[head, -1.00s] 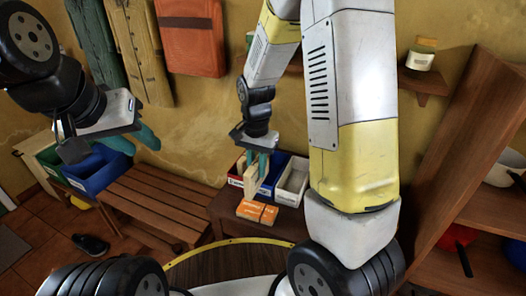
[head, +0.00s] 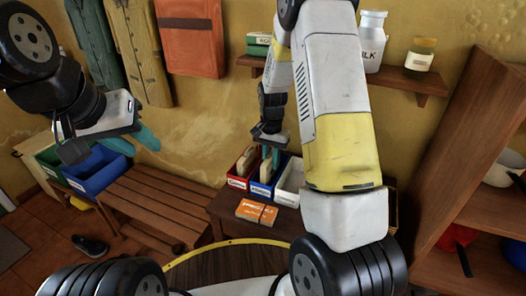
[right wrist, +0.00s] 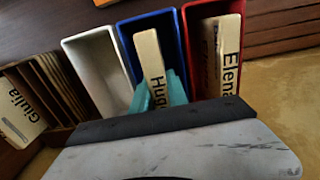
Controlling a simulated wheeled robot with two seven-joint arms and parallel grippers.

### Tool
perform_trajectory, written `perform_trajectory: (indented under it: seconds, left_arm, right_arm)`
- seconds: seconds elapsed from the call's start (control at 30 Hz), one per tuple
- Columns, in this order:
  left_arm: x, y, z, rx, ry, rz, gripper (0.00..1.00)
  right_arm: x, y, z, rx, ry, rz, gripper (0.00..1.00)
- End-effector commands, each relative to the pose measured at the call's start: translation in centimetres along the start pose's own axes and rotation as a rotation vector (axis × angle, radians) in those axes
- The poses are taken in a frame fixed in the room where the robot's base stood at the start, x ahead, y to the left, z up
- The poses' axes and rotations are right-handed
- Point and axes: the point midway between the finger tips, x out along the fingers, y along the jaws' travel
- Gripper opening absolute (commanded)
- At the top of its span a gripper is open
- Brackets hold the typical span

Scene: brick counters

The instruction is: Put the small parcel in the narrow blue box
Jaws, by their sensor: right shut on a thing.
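The small parcel (right wrist: 150,62), pale with "Hugo" on it, is between the teal fingers of my right gripper (right wrist: 158,92). In the head view the parcel (head: 266,172) stands upright at the narrow blue box (head: 261,189), its lower end hidden behind the front wall. In the right wrist view it lies within the outline of the blue box (right wrist: 124,42); its exact depth is unclear. My right gripper (head: 270,152) is just above the box, shut on the parcel. My left gripper (head: 108,143) is open and empty at the left.
A red box (head: 238,182) holding an "Elena" parcel (right wrist: 229,55) and an empty white box (right wrist: 92,62) flank the blue box. An orange package (head: 257,212) lies in front on the dark table. A wide blue bin (head: 97,178) stands far left by a slatted bench (head: 160,205).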

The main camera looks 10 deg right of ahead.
Motion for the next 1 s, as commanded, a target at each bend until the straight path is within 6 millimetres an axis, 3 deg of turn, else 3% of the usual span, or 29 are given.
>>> perform_trajectory:
  seconds: [0.1, 0.47, 0.5, 0.6, 1.0]
  left_arm:
    - [0.0, 0.0, 0.0, 0.0, 0.0, 0.0, 0.36]
    - [0.0, 0.0, 0.0, 0.0, 0.0, 0.0, 0.36]
    - [0.0, 0.0, 0.0, 0.0, 0.0, 0.0, 0.36]
    - [0.0, 0.0, 0.0, 0.0, 0.0, 0.0, 0.36]
    - [0.0, 0.0, 0.0, 0.0, 0.0, 0.0, 0.36]
  right_arm:
    - [1.39, 0.07, -0.35, 0.001, -0.001, 0.001, 0.0]
    - [1.72, 0.03, -0.38, 0.0, 0.0, 0.0, 0.0]
    - [1.69, 0.02, -0.4, 0.0, 0.0, -0.001, 0.25]
    - [1.68, 0.02, -0.39, 0.0, 0.0, 0.0, 0.41]
    - [0.95, -0.03, -0.42, 0.0, 0.002, -0.001, 0.41]
